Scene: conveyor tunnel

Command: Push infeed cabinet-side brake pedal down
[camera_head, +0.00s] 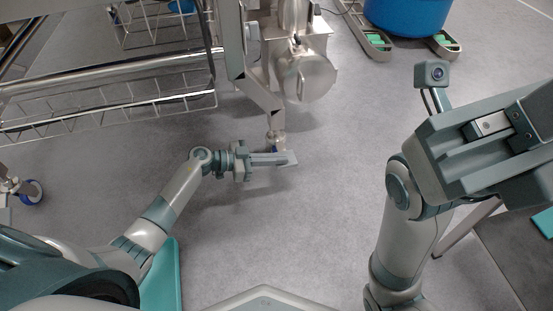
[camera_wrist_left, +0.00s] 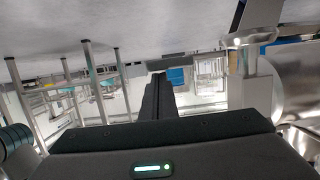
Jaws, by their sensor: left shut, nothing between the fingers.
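My left gripper (camera_head: 288,158) reaches in low over the floor, with its fingers shut and empty. The tips lie over or beside a small pale flat plate (camera_head: 291,164) at the foot of the steel machine's leg; this looks like the brake pedal. I cannot tell whether they touch it or whether it is pressed. A blue-wheeled caster (camera_head: 274,149) stands just behind the fingers, partly hidden. In the left wrist view, the shut dark fingers (camera_wrist_left: 158,97) point ahead, with the caster's leg (camera_wrist_left: 250,55) to their right. My right gripper (camera_head: 500,124) is raised at the right; its fingertips cannot be made out.
The steel machine (camera_head: 300,75) stands above the caster. A wire rack (camera_head: 110,110) on a frame is at the left, with another blue caster (camera_head: 31,190). A blue drum (camera_head: 408,12) on a wheeled base is at the back right. The grey floor (camera_head: 290,230) in front is clear.

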